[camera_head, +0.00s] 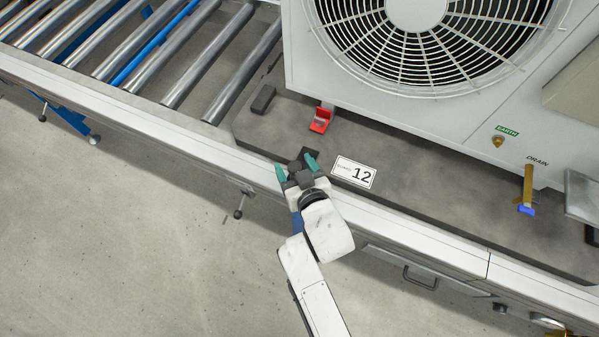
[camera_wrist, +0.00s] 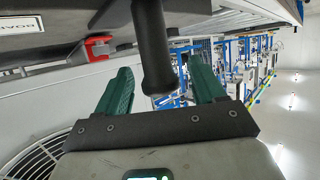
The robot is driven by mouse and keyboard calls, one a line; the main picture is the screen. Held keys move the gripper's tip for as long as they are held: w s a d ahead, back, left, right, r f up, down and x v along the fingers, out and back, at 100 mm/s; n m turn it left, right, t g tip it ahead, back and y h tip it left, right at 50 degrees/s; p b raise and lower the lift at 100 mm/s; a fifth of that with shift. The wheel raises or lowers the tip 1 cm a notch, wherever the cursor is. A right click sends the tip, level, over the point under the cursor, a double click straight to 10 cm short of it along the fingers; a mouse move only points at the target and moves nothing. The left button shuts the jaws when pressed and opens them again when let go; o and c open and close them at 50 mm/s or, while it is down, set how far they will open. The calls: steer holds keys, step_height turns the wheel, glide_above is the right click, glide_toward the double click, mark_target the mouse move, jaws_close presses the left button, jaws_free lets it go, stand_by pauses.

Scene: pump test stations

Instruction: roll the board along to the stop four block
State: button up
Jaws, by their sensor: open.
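The board (camera_head: 410,205) is a dark grey slab on the conveyor, bearing a large white fan unit (camera_head: 470,105) and a label reading 12 (camera_head: 354,173). My gripper (camera_head: 296,166) is open at the board's front edge, left of the label. Its green fingers also show in the wrist view (camera_wrist: 162,74). A dark upright handle (camera_wrist: 152,45) stands between or just beyond them; the jaws are not closed on it. Its foot looks like the black piece (camera_head: 302,154) on the board. I cannot identify the stop four block in either view.
A white rail (camera_head: 150,125) runs along the front. A red bracket (camera_head: 320,120) and a dark block (camera_head: 263,99) sit on the board. Grey floor (camera_head: 130,240) is open in front.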

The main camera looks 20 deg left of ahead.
jaws_close()
stand_by(0.8)
steer(key=shift+a, duration=0.15)
